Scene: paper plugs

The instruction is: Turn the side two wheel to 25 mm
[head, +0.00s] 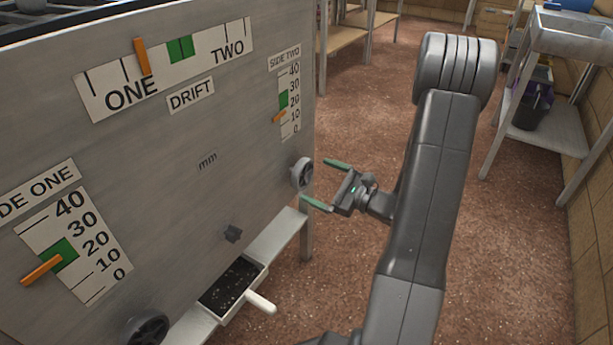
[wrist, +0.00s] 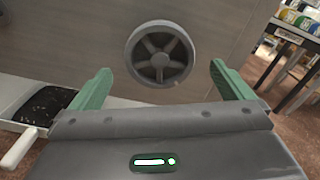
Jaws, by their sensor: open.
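The side two wheel (head: 302,173) is a grey spoked handwheel low on the right end of the metal panel. In the wrist view the wheel (wrist: 160,53) stands ahead, roughly centred between my green fingers. My gripper (head: 313,179) is open and empty, its fingers spread wide toward the wheel; it also shows in the wrist view (wrist: 159,70). I see no contact with the rim. The side two scale (head: 293,100) runs from 0 to 40. Its orange pointer (head: 278,117) sits just below the green band (head: 283,100), roughly between 10 and 20.
The side one scale (head: 75,245) and its dark wheel (head: 147,330) are at the left. The drift scale (head: 165,65) is above. A tray with a white handle (head: 260,302) lies on a ledge below. A metal stand (head: 560,140) is at the right, with open floor before it.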

